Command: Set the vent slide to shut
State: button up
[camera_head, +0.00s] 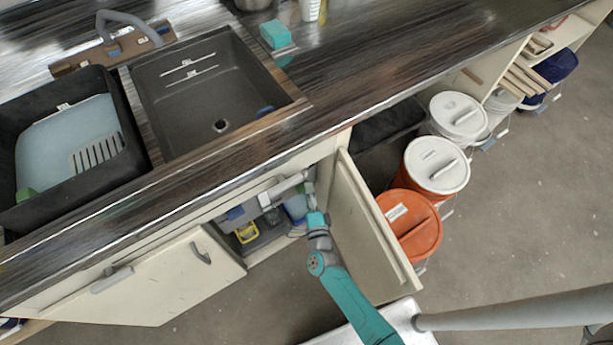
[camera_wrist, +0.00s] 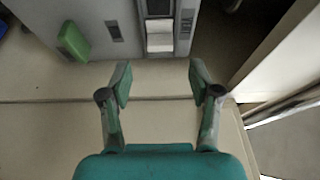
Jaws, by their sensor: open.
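In the wrist view, my gripper (camera_wrist: 160,80) is open and empty, its two fingers spread wide above a pale surface. Ahead of the fingertips is a grey panel (camera_wrist: 194,12) with a dark upright track. A pale block (camera_wrist: 159,37) sits in the track, roughly centred between the fingers and apart from them. It looks like the vent slide, but I see no marking that tells its setting. In the head view, my teal arm reaches into the open cabinet under the sink. The gripper's fingers are not clear there, and the slide cannot be made out.
A green block (camera_wrist: 73,41) sits left of the track. The open cabinet door (camera_head: 372,235) stands close right of my arm, and another door (camera_head: 150,285) hangs open at left. A yellow item (camera_head: 247,233) is inside the cabinet. An orange-lidded bucket (camera_head: 412,228) stands beyond the right door.

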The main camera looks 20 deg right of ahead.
aim_at(306, 175)
jog(key=shift+w+d, duration=0.2)
jog(key=shift+w, duration=0.8)
jog(key=shift+w+d, duration=0.2)
jog(key=shift+w, duration=0.8)
jog(key=shift+w+d, duration=0.2)
jog(key=shift+w, duration=0.8)
